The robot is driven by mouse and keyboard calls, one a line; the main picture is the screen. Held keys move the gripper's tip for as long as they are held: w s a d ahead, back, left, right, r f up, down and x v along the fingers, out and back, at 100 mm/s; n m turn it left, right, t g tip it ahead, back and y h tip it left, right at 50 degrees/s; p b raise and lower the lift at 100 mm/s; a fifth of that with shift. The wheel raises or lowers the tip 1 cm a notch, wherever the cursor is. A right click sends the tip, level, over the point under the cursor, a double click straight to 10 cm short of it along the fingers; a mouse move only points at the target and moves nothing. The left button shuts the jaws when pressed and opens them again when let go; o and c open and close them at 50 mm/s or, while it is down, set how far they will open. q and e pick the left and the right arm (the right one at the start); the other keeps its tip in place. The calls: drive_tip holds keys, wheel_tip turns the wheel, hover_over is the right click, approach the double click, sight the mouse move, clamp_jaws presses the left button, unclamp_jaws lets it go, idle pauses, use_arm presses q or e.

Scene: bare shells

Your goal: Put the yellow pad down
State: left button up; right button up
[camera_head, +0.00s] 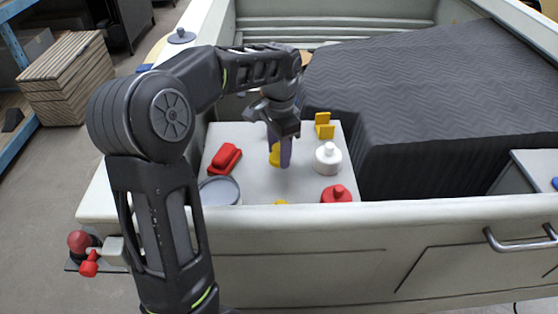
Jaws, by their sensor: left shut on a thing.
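My left gripper (281,150) points down over the white tabletop (248,186), its arm coming in from the left. It is shut on the yellow pad (274,155), which is partly hidden by a purple-grey finger. The pad is at or just above the tabletop; I cannot tell whether it touches. My right gripper is not in view.
Around the pad are a red block (225,158), a grey round dish (219,191), a white lidded pot (328,158), a red lidded pot (336,194) and a yellow stand (324,127). A pale wall (400,222) runs along the front. A dark quilted cover (430,85) lies right.

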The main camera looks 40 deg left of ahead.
use_arm(q)
wheel_tip(320, 180, down, 4)
drive_tip(key=shift+r, duration=0.25)
drive_tip(key=shift+f, duration=0.1)
drive_tip(key=shift+f, duration=0.1)
drive_tip(key=shift+f, duration=0.15)
drive_tip(key=o, duration=1.3)
